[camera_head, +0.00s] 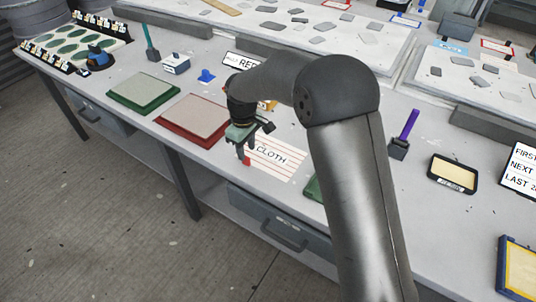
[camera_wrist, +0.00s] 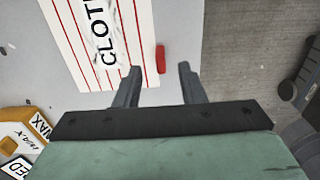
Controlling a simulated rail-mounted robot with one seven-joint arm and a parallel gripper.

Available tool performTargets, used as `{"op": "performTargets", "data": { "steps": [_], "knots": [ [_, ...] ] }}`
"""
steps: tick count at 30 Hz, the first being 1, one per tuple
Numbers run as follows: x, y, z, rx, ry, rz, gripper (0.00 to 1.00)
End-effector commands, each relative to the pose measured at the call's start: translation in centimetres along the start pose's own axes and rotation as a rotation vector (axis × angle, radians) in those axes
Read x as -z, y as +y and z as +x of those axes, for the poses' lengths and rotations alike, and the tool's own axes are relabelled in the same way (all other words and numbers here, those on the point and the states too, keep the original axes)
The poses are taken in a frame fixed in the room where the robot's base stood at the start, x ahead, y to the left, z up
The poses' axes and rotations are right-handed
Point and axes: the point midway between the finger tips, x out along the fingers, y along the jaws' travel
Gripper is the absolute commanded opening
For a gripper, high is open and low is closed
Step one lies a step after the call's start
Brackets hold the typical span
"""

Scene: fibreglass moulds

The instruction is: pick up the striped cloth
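A white sheet with thin red stripes and the word CLOTH (camera_head: 282,160) lies flat on the grey bench in the head view. It also fills the upper left of the wrist view (camera_wrist: 119,62). A small red block or tab (camera_wrist: 160,59) sits at its edge. My gripper (camera_head: 243,158) hangs over the sheet's left edge, by the red tab. In the wrist view my gripper (camera_wrist: 160,67) has its two fingers apart with nothing between them. The red tab shows just past the fingertips. I cannot tell how high the fingers are. My arm hides part of the sheet's surroundings.
A red-edged board (camera_head: 194,120) and a green-edged board (camera_head: 144,93) lie to the left on the bench. A purple-handled tool (camera_head: 408,127) and a dark tray (camera_head: 453,173) are on the right. The bench's front edge is close to the sheet, with a drawer (camera_head: 285,232) below.

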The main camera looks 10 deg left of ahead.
Motion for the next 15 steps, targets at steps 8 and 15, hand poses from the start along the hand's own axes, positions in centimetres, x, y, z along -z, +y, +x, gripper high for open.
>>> {"op": "performTargets", "data": {
  "steps": [8,15],
  "knots": [
    [0.2,-0.1,3.9,0.002,-0.003,0.000,0.36],
    [0.2,-0.1,4.7,0.000,0.000,0.000,0.36]
  ]
}}
